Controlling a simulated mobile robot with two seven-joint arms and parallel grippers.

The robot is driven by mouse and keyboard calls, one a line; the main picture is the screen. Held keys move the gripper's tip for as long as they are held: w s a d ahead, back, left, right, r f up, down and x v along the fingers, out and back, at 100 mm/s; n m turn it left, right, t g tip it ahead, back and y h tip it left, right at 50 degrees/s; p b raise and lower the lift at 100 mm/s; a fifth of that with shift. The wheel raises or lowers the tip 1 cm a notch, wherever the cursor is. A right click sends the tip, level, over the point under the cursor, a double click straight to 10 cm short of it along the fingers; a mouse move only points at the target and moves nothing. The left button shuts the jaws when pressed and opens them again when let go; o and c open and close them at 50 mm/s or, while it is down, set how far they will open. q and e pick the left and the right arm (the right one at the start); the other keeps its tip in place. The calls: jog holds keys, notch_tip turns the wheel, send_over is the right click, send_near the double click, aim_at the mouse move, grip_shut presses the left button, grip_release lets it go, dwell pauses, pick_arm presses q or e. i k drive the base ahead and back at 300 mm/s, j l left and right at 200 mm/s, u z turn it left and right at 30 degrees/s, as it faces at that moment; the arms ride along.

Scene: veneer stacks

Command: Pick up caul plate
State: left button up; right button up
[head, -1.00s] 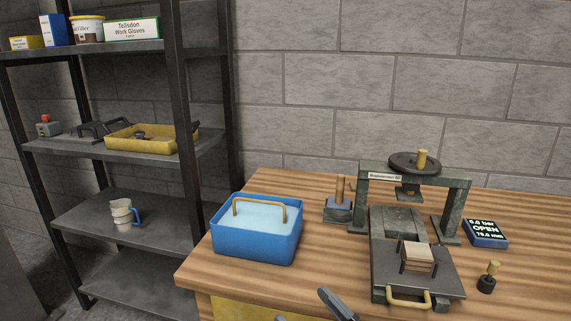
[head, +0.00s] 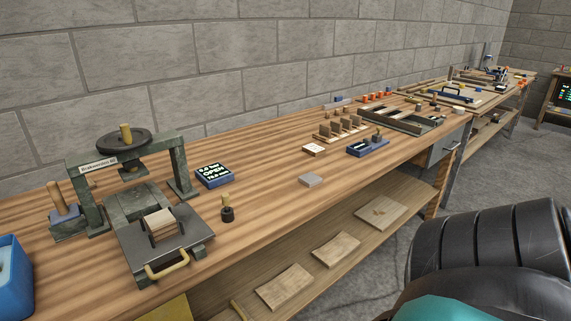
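A small flat grey plate (head: 311,180), which looks like the caul plate, lies on the wooden bench (head: 270,170) right of the press, near the front edge. Nothing touches it. The press (head: 125,165) stands at the left with a veneer stack (head: 160,222) on its pulled-out tray (head: 190,243). A display box (head: 214,175) beside the press reads OPEN. Neither of my grippers is in view. Part of my own arm fills the lower right corner.
A slotted wooden rack (head: 340,130), a small dark blue device (head: 367,147) and a small labelled block (head: 314,149) stand behind the plate. A dark knobbed weight (head: 227,213) stands left of it. A blue tub (head: 12,275) is at far left. Boards lie on the lower shelf (head: 350,225).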

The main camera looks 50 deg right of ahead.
aim_at(309, 180)
jog(key=z, duration=1.9)
